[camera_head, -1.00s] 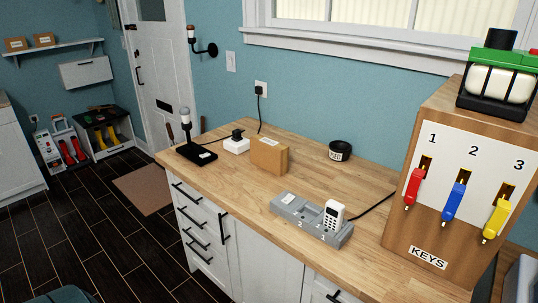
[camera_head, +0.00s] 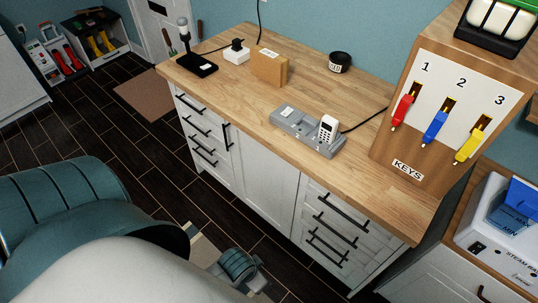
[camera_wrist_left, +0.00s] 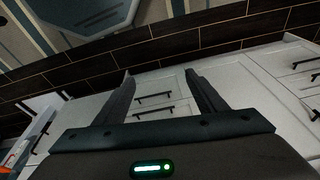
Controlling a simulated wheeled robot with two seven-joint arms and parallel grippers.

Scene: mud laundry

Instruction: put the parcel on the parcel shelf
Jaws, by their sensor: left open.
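The parcel, a small brown cardboard box (camera_head: 269,67), stands upright on the wooden counter toward its back left in the head view. My left gripper (camera_wrist_left: 160,78) shows in the left wrist view with its two dark fingers spread and nothing between them. It faces white cabinet fronts and dark floor; the parcel is not in that view. My left arm fills the lower left of the head view. The parcel shelf is out of view now. My right gripper is not in view.
On the counter (camera_head: 220,85), a black lamp base (camera_head: 196,65) and white plug box (camera_head: 236,53) stand left of the parcel.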

